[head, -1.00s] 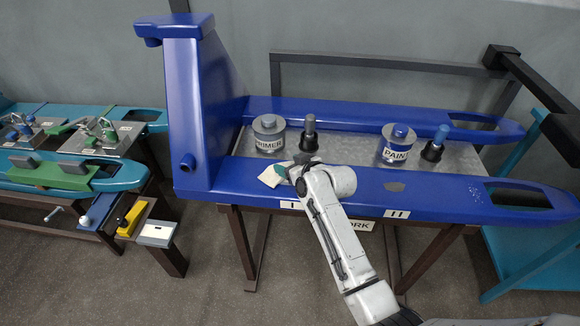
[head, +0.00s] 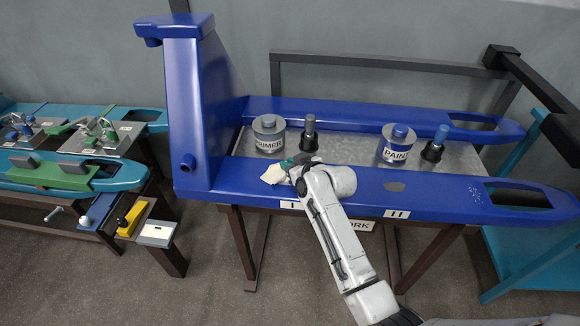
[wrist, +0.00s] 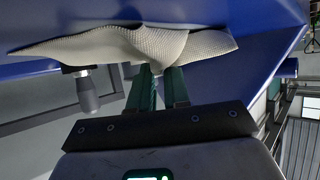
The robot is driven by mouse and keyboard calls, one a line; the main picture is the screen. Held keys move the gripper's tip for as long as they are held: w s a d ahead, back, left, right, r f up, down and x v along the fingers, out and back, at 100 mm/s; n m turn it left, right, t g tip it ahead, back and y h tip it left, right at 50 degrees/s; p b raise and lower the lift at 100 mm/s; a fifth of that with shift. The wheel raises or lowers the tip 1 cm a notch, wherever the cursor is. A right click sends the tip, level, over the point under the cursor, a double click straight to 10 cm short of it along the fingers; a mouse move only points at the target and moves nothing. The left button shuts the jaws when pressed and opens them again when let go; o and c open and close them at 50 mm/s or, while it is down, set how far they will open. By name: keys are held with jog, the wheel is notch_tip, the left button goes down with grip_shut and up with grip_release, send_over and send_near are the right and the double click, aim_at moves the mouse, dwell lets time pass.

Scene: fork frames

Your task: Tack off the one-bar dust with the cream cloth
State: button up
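The cream cloth (head: 274,174) is bunched at my gripper, on or just above the blue beam near the one-bar label (head: 291,205). In the wrist view the cloth (wrist: 120,44) spreads out beyond the two green fingers. My gripper (wrist: 161,70) is shut on the cloth, with the fingertips close together at its edge. In the head view my gripper (head: 289,166) is partly hidden by my arm. No dust shows by the one-bar label; the cloth and arm cover part of that spot. A grey patch (head: 394,187) lies above the two-bar label (head: 397,213).
A primer can (head: 268,134) and a dark-handled tool (head: 310,133) stand just behind my gripper. A paint can (head: 396,146) and a blue-topped tool (head: 435,144) stand farther right. A tall blue upright (head: 195,110) rises on the left. Pale specks (head: 475,195) mark the beam's right part.

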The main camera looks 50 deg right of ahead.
jog(key=shift+c, duration=0.7)
jog(key=shift+r, duration=0.15)
grip_shut()
notch_tip(320, 180, up, 12)
jog(key=p, duration=0.9)
jog(key=shift+p, duration=0.35)
